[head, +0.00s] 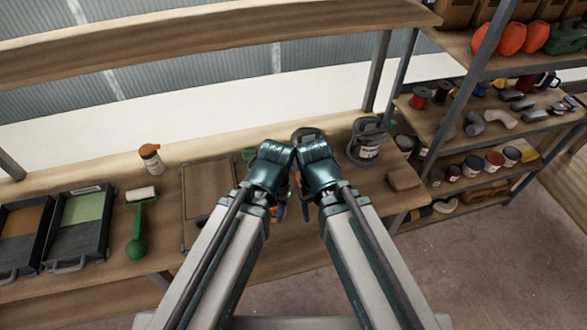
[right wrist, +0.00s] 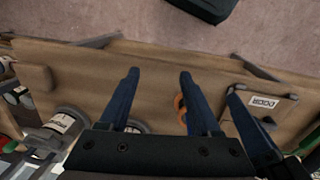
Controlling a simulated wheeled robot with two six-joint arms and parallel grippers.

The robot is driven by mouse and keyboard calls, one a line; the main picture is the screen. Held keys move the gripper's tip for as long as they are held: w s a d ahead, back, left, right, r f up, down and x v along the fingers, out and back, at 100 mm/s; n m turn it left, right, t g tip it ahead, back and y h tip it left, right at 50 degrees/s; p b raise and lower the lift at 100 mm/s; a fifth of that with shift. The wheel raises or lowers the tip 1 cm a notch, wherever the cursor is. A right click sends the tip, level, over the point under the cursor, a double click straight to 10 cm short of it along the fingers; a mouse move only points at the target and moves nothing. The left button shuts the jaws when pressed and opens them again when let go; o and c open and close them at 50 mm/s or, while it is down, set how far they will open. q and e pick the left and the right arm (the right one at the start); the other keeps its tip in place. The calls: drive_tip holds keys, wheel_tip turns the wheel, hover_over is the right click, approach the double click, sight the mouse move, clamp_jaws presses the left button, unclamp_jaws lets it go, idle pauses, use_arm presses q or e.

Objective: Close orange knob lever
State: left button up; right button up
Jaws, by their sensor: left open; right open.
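An orange curved part (right wrist: 179,108), possibly the orange knob lever, lies on the wooden bench in the right wrist view. It is beside one right finger and partly hidden by it. In the head view my arms cover most of that spot. My right gripper (right wrist: 159,74) is open, with bare bench between its blue fingers and nothing held. My left gripper (head: 280,211) is open next to it, over the bench in the head view. One of its blue fingers also shows at the right of the right wrist view. I cannot tell if either gripper touches the orange part.
A flat panel labelled DOOR (right wrist: 265,100) lies on the bench beside the grippers. A lantern-like jar (head: 367,142) and a brown block (head: 404,179) stand to the right. A green roller (head: 138,225), an orange-capped bottle (head: 151,158) and a paint tray (head: 80,222) are left.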

drive_tip(key=shift+m+y, duration=0.5)
drive_tip(key=shift+m, duration=0.4)
drive_tip(key=w+d+r+p, duration=0.1)
drive_tip(key=d, duration=0.1)
drive_tip(key=w+d+r+p, duration=0.1)
drive_tip(key=d+r+p, duration=0.1)
drive_tip(key=w+d+r+p, duration=0.1)
drive_tip(key=w+r, duration=0.1)
drive_tip(key=shift+w+d, duration=0.1)
drive_tip(key=shift+d, duration=0.3)
clamp_jaws()
drive_tip(key=w+a+r+n+t+y+p, duration=0.1)
drive_tip(key=w+a+r+n+y+p, duration=0.1)
drive_tip(key=w+a+n, duration=0.8)
drive_tip(key=a+n+y, duration=0.1)
drive_tip(key=a+n, duration=0.2)
drive_tip(key=shift+w+r+n+y, duration=0.2)
drive_tip(key=shift+r+n+y, duration=0.2)
